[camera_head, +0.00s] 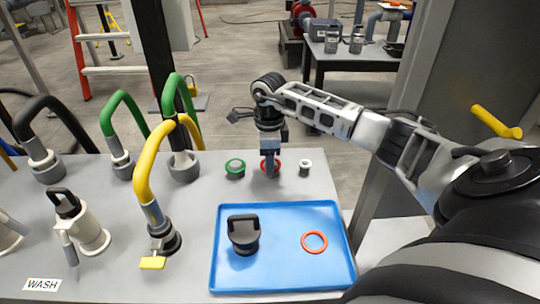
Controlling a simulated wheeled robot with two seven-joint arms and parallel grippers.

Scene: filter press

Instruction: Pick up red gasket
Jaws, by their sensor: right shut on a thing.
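A red ring-shaped gasket (263,167) lies at the back of the grey table, between a green-rimmed round piece (235,168) and a small white-topped piece (304,168). My right gripper (270,170) points down over it and is shut on it; the fingers hide the gasket's middle. The gasket looks to be at table level, and I cannot tell if it is lifted. A second, orange-red ring (314,242) lies flat in the blue tray (290,285). My left gripper is not in view.
A black-handled cap (243,234) stands in the blue tray. Yellow (145,170), green (120,100) and black (50,103) curved hoses rise from the table's left side, near a white valve-like fitting (88,231). A dark post (153,60) stands behind. Table between gasket and tray is clear.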

